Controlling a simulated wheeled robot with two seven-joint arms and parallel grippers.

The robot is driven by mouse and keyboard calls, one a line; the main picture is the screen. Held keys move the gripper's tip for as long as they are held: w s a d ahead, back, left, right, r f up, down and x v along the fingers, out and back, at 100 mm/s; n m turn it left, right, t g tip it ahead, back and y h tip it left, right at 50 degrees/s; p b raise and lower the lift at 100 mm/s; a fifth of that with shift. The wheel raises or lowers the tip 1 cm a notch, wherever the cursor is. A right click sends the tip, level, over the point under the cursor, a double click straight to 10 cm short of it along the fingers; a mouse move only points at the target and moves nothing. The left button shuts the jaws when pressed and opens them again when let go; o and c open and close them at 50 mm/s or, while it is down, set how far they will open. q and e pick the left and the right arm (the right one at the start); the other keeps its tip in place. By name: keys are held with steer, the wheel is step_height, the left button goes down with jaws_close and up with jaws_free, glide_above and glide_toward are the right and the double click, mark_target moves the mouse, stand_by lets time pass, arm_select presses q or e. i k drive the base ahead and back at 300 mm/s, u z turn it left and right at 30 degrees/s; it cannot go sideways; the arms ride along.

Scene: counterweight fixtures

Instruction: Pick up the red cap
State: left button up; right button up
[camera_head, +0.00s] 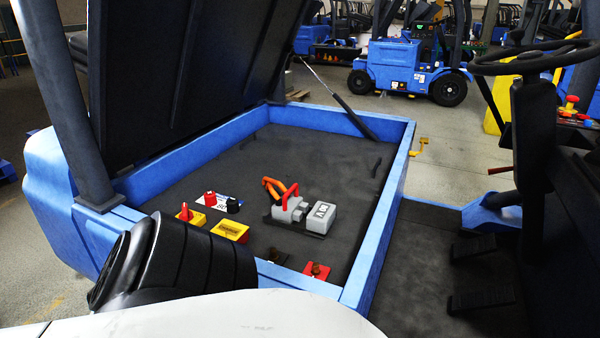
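A small red cap (210,198) stands upright on the dark floor of the blue open compartment (390,200), left of its middle. A black cap (233,205) of similar shape stands just right of it. A white label or plate (213,206) lies at the two caps. A second red pointed piece (184,212) stands on a yellow block (190,219) nearer the front left; I cannot tell whether it is also a cap. Neither of my grippers is in view.
A yellow box (230,231), a grey connector with a red handle (288,207) and orange cables, and a red block (316,271) sit in the compartment. A raised dark lid (185,80) overhangs the left.

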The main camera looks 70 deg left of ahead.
mark_target(210, 197)
steer(key=z, duration=0.1)
steer(key=k, duration=0.9)
steer(key=u, duration=1.7)
steer(key=i, duration=0.15)
steer(key=z, duration=0.15)
